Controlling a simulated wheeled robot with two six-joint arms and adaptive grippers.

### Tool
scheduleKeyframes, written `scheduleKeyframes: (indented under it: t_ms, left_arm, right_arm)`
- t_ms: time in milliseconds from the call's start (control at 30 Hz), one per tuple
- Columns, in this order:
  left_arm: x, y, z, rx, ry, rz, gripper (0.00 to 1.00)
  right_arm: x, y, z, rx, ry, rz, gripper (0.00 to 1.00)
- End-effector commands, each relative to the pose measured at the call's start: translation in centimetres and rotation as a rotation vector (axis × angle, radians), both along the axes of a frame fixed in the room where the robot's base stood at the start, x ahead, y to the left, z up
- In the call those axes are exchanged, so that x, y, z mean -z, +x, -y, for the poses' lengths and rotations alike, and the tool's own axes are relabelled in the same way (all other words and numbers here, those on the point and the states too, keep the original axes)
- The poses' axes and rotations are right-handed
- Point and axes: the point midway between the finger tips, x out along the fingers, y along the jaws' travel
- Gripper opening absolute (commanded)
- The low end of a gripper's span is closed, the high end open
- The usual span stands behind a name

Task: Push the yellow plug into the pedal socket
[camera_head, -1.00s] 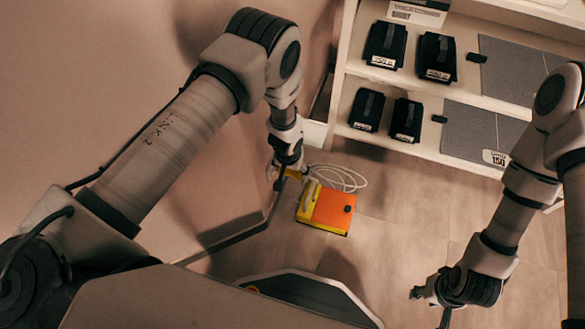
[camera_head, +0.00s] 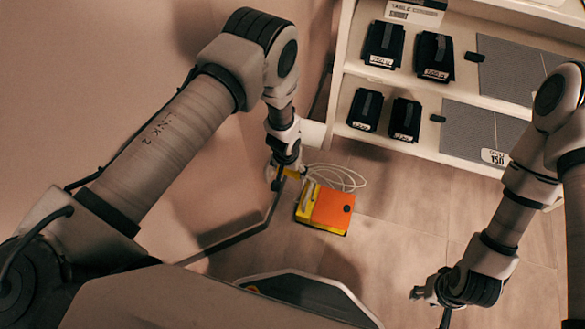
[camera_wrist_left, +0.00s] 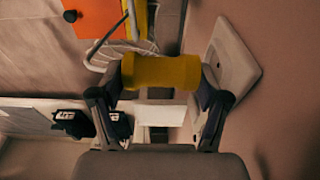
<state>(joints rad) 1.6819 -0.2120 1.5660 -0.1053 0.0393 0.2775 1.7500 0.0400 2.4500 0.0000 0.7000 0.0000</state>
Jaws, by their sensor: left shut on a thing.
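My left gripper (camera_wrist_left: 160,88) is shut on the yellow plug (camera_wrist_left: 160,72), which lies crosswise between its two fingers in the left wrist view. In the head view my left gripper (camera_head: 279,177) is low beside the wall, left of the pedal, and mostly hides the plug. The orange and yellow pedal (camera_head: 331,208) lies on the floor with a pale cable (camera_head: 345,176) beside it. A pale plate (camera_wrist_left: 234,62) on the wall stands just right of the plug; I cannot tell whether it is the pedal socket or whether they touch. My right gripper (camera_head: 432,301) hangs empty at lower right, its jaw opening unclear.
A white shelf unit (camera_head: 345,90) stands at the upper right, holding several black packs (camera_head: 384,44) and grey mats (camera_head: 468,130). Floor right of the pedal is clear. The wall (camera_head: 90,90) runs close along the left arm.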

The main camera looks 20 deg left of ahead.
Motion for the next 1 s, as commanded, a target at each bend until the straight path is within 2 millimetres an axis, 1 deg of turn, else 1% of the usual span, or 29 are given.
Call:
scheduleKeyframes:
  t_ms: [33,500,800,833,867,900,1000]
  left_arm:
    - [0.2,-0.2,-1.2,-0.024,0.001,-0.012,0.35]
    - [0.0,0.0,-2.1,-0.023,0.000,-0.009,0.35]
    - [-0.1,0.4,-2.2,-0.020,-0.001,0.001,0.35]
    - [-0.1,0.4,-2.2,-0.020,-0.001,0.002,0.82]
    - [-0.1,0.4,-2.2,-0.020,-0.001,0.002,0.93]
    - [-0.1,0.5,-2.2,-0.020,-0.001,0.003,1.00]
    - [-0.2,0.5,-2.2,-0.019,-0.001,0.004,1.00]
  right_arm:
    - [0.1,0.0,0.0,0.000,0.000,0.000,0.40]
    - [0.1,0.0,0.0,0.000,0.000,0.000,0.40]
    - [0.1,0.0,0.0,0.000,0.000,0.000,0.40]
    - [0.1,0.0,0.0,0.000,0.000,0.000,0.40]
    - [0.1,0.0,0.0,0.000,0.000,0.000,0.40]
    - [0.1,0.0,0.0,0.000,0.000,0.000,0.40]
    - [0.1,0.0,0.0,0.000,0.000,0.000,0.40]
